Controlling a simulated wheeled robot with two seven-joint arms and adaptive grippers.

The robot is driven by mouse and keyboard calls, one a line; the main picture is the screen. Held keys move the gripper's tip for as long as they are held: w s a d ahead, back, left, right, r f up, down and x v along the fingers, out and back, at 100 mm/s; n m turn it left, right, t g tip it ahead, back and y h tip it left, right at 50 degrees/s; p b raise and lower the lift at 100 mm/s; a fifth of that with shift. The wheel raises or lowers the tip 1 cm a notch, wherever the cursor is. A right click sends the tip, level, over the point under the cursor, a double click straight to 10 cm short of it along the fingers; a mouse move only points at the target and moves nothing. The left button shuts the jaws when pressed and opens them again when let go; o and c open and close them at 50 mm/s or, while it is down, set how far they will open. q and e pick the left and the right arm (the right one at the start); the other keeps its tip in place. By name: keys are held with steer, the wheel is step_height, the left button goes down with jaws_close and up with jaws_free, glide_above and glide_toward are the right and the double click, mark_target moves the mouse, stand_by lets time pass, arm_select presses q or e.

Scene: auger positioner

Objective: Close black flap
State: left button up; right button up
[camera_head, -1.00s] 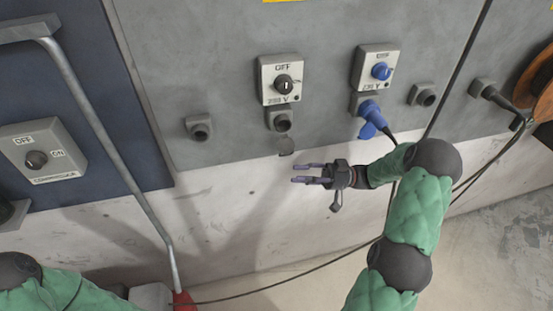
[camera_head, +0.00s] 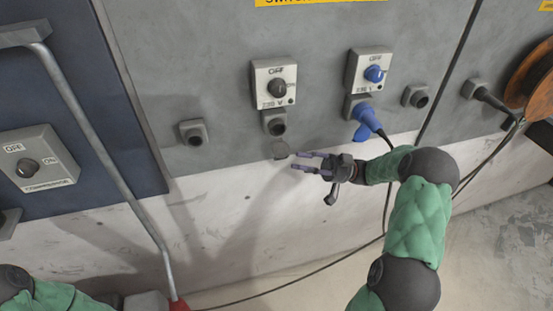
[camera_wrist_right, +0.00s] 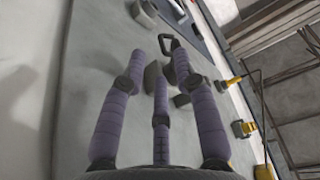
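The fingers are spread and hold nothing; whether a fingertip touches the flap I cannot tell. In the right wrist view the open gripper (camera_wrist_right: 160,65) faces along the grey panel, with a dark block between the fingers that may be the flap or socket. My left gripper is not in view; only part of my left arm shows at lower left.
A blue plug (camera_head: 366,118) with a cable sits in the socket to the right. Other grey sockets (camera_head: 193,132) are on the panel. A grey metal bar (camera_head: 105,150) slopes down at left. A compressor switch box (camera_head: 38,160) is at far left.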

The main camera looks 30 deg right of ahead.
mark_target(283, 158)
steer(key=p+x, duration=0.3)
steer(key=x, duration=0.3)
steer(key=shift+w+a+r, duration=0.1)
steer(key=shift+a+r, duration=0.15)
steer(key=shift+p+x, duration=0.55)
steer(key=shift+x, duration=0.3)
steer(key=shift+f, duration=0.25)
